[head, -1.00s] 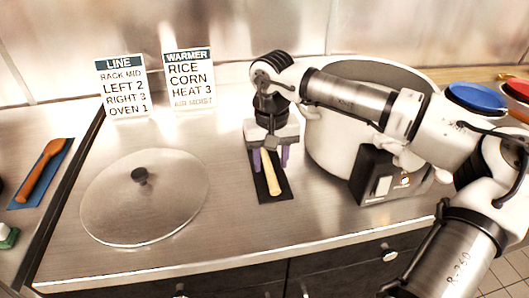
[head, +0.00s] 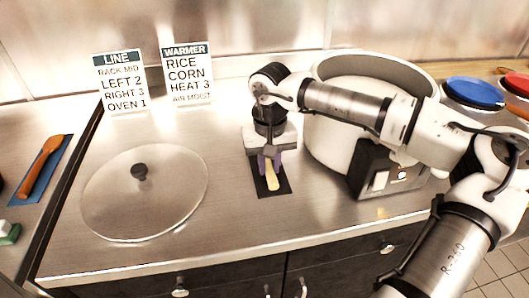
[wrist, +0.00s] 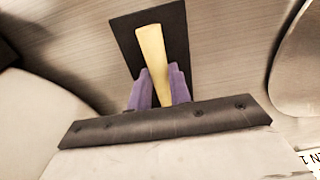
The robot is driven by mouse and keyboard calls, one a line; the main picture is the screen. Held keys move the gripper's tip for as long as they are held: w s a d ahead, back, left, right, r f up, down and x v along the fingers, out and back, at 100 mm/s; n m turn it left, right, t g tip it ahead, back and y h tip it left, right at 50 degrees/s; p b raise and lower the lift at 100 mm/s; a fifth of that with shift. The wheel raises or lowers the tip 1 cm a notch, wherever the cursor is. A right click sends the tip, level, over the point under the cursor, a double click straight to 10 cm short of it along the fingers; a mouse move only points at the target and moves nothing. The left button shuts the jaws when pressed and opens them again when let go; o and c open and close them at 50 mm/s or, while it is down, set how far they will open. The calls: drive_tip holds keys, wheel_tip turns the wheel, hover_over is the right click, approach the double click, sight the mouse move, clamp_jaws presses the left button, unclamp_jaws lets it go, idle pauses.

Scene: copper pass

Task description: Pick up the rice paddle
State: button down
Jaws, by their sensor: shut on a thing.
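The rice paddle (head: 272,181) has a pale yellow handle and lies over a small black mat (head: 284,184) on the steel counter. My gripper (head: 270,163) is above the mat with its purple fingers shut on the paddle's handle. In the wrist view, the yellow paddle (wrist: 153,58) runs between the two purple fingers (wrist: 159,85). The paddle's other end is hidden behind the gripper. I cannot tell whether the paddle touches the mat.
A large pot-shaped warmer (head: 335,140) with a dark control box (head: 385,172) stands close right of the gripper. A round lid (head: 145,205) lies to the left. Two signs (head: 120,82) (head: 187,75) stand behind. An orange spatula (head: 40,168) lies on a blue mat at far left.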

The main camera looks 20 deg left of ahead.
drive_tip(key=shift+r, duration=0.15)
wheel_tip(320, 180, up, 20)
drive_tip(key=b, duration=0.1)
drive_tip(key=shift+b, duration=0.35)
drive_tip(key=shift+s, duration=0.15)
